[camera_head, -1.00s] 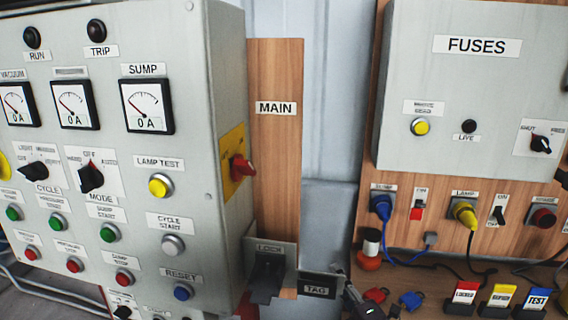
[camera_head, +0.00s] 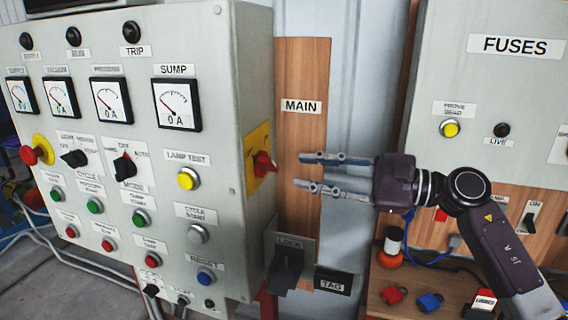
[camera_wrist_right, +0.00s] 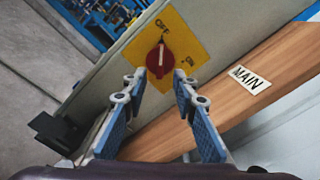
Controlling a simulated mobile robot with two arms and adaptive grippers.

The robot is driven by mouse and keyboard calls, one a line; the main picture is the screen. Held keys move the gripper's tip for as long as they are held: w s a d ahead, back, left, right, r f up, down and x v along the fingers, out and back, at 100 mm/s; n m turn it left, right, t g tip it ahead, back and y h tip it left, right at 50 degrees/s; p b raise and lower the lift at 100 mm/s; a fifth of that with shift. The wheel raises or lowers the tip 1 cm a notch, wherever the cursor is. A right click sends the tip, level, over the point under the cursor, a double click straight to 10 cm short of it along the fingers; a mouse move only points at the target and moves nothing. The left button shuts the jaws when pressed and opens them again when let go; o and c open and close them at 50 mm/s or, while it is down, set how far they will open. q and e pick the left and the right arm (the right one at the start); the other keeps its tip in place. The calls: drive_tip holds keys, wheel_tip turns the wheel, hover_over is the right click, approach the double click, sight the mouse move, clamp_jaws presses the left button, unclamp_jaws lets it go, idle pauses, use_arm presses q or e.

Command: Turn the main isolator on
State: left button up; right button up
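The main isolator is a red rotary handle (camera_head: 263,164) on a yellow plate (camera_head: 257,150) on the right side of the grey control cabinet. In the right wrist view the red handle (camera_wrist_right: 160,61) points toward the OFF mark, with ON to the lower right on the yellow plate (camera_wrist_right: 178,32). My right gripper (camera_head: 302,170) is open and empty, just to the right of the handle and apart from it. In the wrist view its two fingers (camera_wrist_right: 157,86) stand on either side below the handle. My left gripper is not in view.
A wooden board with a MAIN label (camera_head: 301,106) stands behind the gripper. A black lock bracket (camera_head: 287,265) and a TAG plate (camera_head: 332,281) sit below it. The fuse panel (camera_head: 500,80) is at the right, with padlocks (camera_head: 393,294) on a shelf.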

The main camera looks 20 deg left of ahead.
sight(276, 167)
drive_tip(key=a+p, duration=0.2)
drive_tip(key=a, duration=0.3)
drive_tip(key=shift+a+r, duration=0.15)
drive_tip(key=shift+a, duration=0.1)
drive_tip(key=shift+w+a, duration=0.15)
drive_tip(key=shift+a, duration=0.2)
drive_tip(key=shift+c, duration=0.4)
clamp_jaws()
